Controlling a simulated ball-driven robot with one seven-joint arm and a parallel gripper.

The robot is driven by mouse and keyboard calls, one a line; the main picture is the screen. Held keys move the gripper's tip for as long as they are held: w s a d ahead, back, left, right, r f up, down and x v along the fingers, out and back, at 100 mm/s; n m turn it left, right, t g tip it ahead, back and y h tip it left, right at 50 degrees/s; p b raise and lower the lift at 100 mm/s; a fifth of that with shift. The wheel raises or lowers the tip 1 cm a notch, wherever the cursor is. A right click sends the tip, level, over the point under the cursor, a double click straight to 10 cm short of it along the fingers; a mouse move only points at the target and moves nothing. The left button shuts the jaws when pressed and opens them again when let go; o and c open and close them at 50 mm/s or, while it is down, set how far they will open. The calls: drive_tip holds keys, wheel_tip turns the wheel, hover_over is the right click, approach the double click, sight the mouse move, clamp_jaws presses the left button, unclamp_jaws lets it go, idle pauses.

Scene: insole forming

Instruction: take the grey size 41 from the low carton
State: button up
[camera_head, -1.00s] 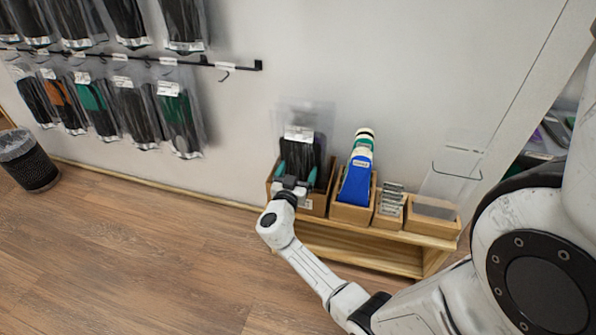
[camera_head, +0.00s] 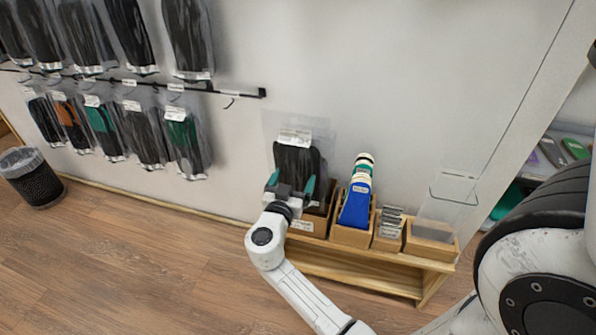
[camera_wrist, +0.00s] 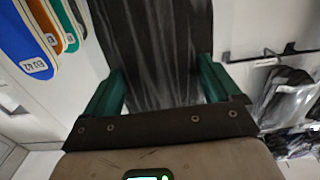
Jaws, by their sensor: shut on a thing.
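My gripper (camera_head: 291,184) has its two teal fingers shut on a clear packet of dark grey or black insoles (camera_head: 296,160) with a white label on top. The packet stands upright above the left wooden carton (camera_head: 307,227) on the low shelf. Its lower end is hidden behind my gripper, so I cannot tell whether it is clear of the carton. In the wrist view the dark insoles (camera_wrist: 150,50) fill the middle between the fingers. The size print is too small to read.
Right of the carton, the shelf (camera_head: 350,275) holds a box with a blue insole (camera_head: 356,204), a box of small grey items (camera_head: 390,222) and a clear stand (camera_head: 445,215). Insole packets (camera_head: 185,140) hang on the wall rail at left. A bin (camera_head: 35,180) stands at far left.

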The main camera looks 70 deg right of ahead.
drive_tip(key=a, duration=1.2)
drive_tip(key=shift+s+a+p, duration=0.15)
drive_tip(key=shift+s+p, duration=0.15)
drive_tip(key=shift+s, duration=0.15)
